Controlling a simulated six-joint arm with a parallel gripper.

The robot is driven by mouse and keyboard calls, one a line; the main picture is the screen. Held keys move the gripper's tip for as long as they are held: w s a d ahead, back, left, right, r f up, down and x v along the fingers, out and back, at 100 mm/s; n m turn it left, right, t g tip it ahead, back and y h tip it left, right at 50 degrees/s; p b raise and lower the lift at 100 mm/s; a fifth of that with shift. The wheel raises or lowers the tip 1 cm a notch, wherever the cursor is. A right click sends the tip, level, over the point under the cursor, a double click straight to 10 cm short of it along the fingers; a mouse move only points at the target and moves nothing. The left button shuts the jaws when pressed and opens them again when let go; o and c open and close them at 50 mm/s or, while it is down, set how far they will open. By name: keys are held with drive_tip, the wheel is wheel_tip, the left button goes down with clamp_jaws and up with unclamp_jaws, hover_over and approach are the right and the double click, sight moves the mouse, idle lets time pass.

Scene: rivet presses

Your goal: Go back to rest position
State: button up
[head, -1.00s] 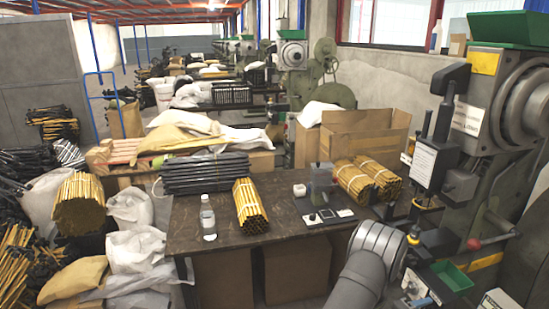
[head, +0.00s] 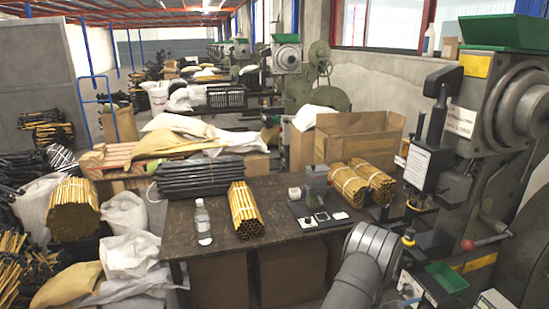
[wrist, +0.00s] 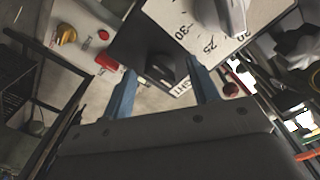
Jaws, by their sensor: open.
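My gripper (wrist: 162,78) shows in the wrist view as two blue fingers spread apart, with nothing between their tips. It is open and empty. Beyond the fingers is a machine panel with a black knob (wrist: 160,66) and a white scale plate (wrist: 190,28) marked with numbers. In the head view my arm comes up from the bottom edge, between the table and the press. I cannot make out my gripper there.
The green rivet press (head: 500,120) stands close at the right. The dark table (head: 290,235) holds golden rod bundles (head: 245,209), dark rods (head: 200,178), a bottle (head: 202,222) and a small grey device (head: 314,181). Sacks (head: 128,255) crowd the floor at left.

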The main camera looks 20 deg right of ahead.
drive_tip(key=n, duration=0.5)
idle(0.4)
idle(0.3)
drive_tip(key=shift+m, duration=4.8)
